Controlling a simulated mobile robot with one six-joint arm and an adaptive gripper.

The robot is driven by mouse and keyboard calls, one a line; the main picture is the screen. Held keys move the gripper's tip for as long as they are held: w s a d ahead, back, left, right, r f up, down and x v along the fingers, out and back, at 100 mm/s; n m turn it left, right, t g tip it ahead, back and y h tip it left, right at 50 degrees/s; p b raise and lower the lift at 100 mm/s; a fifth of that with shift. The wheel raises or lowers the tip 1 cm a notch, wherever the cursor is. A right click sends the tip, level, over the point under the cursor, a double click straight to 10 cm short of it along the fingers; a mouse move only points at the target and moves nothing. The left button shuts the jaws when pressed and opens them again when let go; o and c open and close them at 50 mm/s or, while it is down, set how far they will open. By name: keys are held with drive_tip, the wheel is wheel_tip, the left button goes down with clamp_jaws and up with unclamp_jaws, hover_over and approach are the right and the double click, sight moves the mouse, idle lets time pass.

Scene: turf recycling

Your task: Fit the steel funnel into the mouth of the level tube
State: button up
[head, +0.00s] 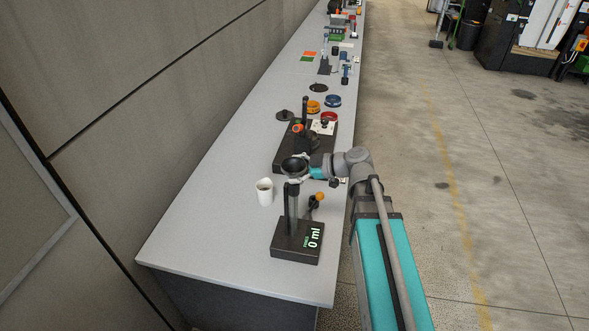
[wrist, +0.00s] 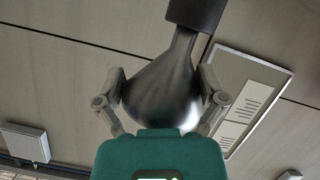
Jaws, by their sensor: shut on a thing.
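The steel funnel (head: 294,166), a dark wide bowl, is right above the upright level tube (head: 293,203) on its dark base in the head view. My gripper (head: 305,172) is shut on the funnel from the right. In the wrist view the shiny funnel (wrist: 160,92) lies between the two fingers (wrist: 162,100), its stem narrowing toward a dark block, apparently the top of the level tube (wrist: 196,12). The stem's end is hidden at that block. I cannot tell how deep it sits inside, or whether it only overlaps it.
A white cup (head: 264,192) stands left of the tube. An orange-tipped lever (head: 318,197) is at its right, and the base display (head: 313,238) reads 0 ml. A dark fixture (head: 291,150) stands close behind. The bench's front left (head: 205,245) is clear.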

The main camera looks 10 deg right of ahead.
sight(298, 185)
drive_tip(key=shift+f+b, duration=0.65)
drive_tip(key=shift+f, duration=0.05)
drive_tip(key=o, duration=0.8)
drive_tip(key=shift+s, duration=0.1)
idle(0.3)
drive_tip(key=s+f+m+h, duration=0.1)
drive_tip(key=f+m+g+h+p, duration=0.1)
drive_tip(key=m, duration=0.1)
drive_tip(key=shift+s+d+f, duration=0.1)
drive_tip(key=shift+s+d, duration=0.3)
drive_tip(key=shift+s+d+f+m+g+h+p, duration=0.8)
drive_tip(key=shift+s+d+m+h, duration=0.95)
drive_tip(key=shift+m, duration=0.7)
drive_tip(key=shift+s+d+f+m+g+h+p, duration=0.6)
drive_tip(key=shift+s+d+m+h+p, duration=0.3)
drive_tip(key=shift+s+d+m+h, duration=1.2)
drive_tip(key=shift+s+d+f+m+g+h+p, duration=0.8)
drive_tip(key=shift+m+h, duration=0.85)
drive_tip(key=shift+m, duration=1.2)
